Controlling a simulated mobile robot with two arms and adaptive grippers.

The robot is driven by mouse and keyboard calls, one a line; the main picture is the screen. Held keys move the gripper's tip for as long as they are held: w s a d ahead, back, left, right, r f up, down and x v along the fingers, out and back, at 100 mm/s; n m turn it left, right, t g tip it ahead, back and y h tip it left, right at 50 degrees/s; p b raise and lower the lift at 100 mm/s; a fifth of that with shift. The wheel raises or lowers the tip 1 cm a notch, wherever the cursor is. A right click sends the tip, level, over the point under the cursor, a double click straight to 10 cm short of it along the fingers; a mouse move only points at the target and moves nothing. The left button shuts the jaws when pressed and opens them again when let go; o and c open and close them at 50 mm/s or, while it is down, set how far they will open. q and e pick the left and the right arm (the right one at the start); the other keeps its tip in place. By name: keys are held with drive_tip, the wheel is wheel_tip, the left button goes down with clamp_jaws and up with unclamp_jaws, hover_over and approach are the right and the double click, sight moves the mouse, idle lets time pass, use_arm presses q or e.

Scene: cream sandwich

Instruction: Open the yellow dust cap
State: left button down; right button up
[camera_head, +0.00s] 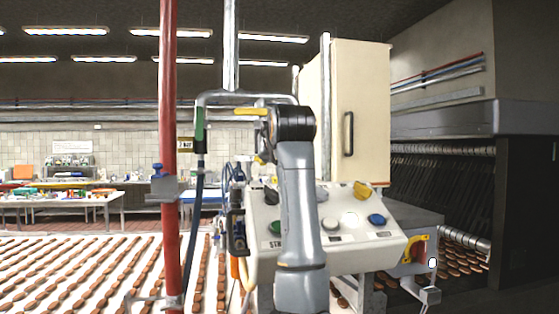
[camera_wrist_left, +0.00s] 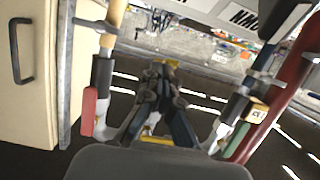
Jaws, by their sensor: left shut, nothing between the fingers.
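My left gripper (camera_wrist_left: 165,85) is shut and empty in the left wrist view, with its fingers close together. In the head view my arm rises in the middle, and its gripper end is largely hidden beside the dark wrist joint. A small yellow part (camera_head: 262,158) shows just below that end; a yellow part (camera_wrist_left: 173,63) also shows at the fingertips in the wrist view. I cannot tell whether they touch. Another yellow piece (camera_head: 361,190) is on the control panel. Which one is the dust cap is unclear. My right gripper is not in view.
The sloped control panel (camera_head: 345,246) with buttons stands behind my arm. A red pipe (camera_head: 168,90) and a green handle (camera_head: 199,130) stand left. Rows of biscuits cover the conveyor (camera_head: 40,290).

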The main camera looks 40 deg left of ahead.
use_arm(q)
drive_tip(key=shift+a+f, duration=0.1)
drive_tip(key=shift+f, duration=0.45)
drive_tip(key=shift+a+f, duration=0.2)
drive_tip(key=shift+f, duration=0.05)
drive_tip(key=shift+a+f+b, duration=0.3)
drive_tip(key=shift+a+f, duration=0.3)
drive_tip(key=shift+f, duration=0.15)
drive_tip(key=shift+w+d+f, duration=0.1)
drive_tip(key=shift+w+f, duration=0.05)
drive_tip(key=shift+f, duration=0.15)
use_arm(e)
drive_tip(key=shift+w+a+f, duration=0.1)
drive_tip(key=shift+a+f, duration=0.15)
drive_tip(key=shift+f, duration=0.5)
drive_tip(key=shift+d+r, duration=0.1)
